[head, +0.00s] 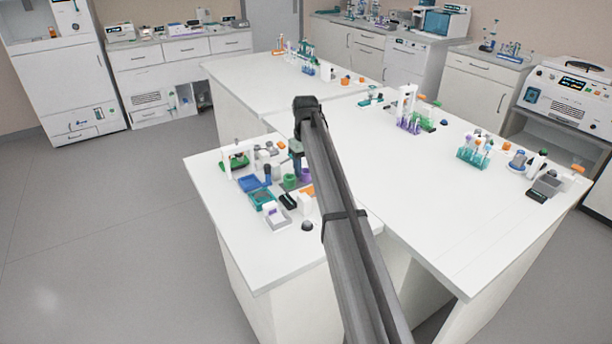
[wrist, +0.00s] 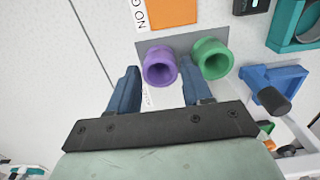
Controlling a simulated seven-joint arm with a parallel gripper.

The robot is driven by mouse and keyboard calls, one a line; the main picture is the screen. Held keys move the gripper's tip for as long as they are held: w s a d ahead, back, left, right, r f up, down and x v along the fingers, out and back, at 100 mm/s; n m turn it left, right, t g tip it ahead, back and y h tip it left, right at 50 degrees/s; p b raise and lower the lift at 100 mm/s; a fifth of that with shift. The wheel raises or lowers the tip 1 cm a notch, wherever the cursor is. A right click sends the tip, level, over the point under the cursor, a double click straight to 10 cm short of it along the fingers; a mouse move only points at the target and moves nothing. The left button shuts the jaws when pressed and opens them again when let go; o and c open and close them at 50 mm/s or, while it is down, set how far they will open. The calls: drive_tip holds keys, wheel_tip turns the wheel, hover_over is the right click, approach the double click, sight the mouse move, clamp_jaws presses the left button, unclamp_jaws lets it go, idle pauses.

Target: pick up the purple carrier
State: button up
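The purple carrier (wrist: 161,66) is a short hollow tube in the wrist view, with its open end facing the camera. A matching green carrier (wrist: 213,60) stands just to its right. My gripper (wrist: 160,72) is open, with one blue finger on either side of the purple carrier. I cannot tell whether the fingers touch it or how far past the tips it lies. In the head view my gripper (head: 297,163) hangs over the crowded bench, and the purple carrier (head: 306,174) is partly hidden beside it.
A grey strip (wrist: 183,41) lies behind both carriers, with an orange square (wrist: 170,12) beyond it. A blue part (wrist: 270,80) and a teal tray (wrist: 292,28) are close on the right. The white bench (wrist: 85,75) is clear to the left.

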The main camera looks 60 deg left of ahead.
drive_tip(key=c, duration=0.5)
drive_tip(key=shift+o, duration=0.2)
wheel_tip(320, 180, up, 6)
drive_tip(key=shift+f, duration=0.2)
idle(0.3)
drive_tip(key=shift+s, duration=0.1)
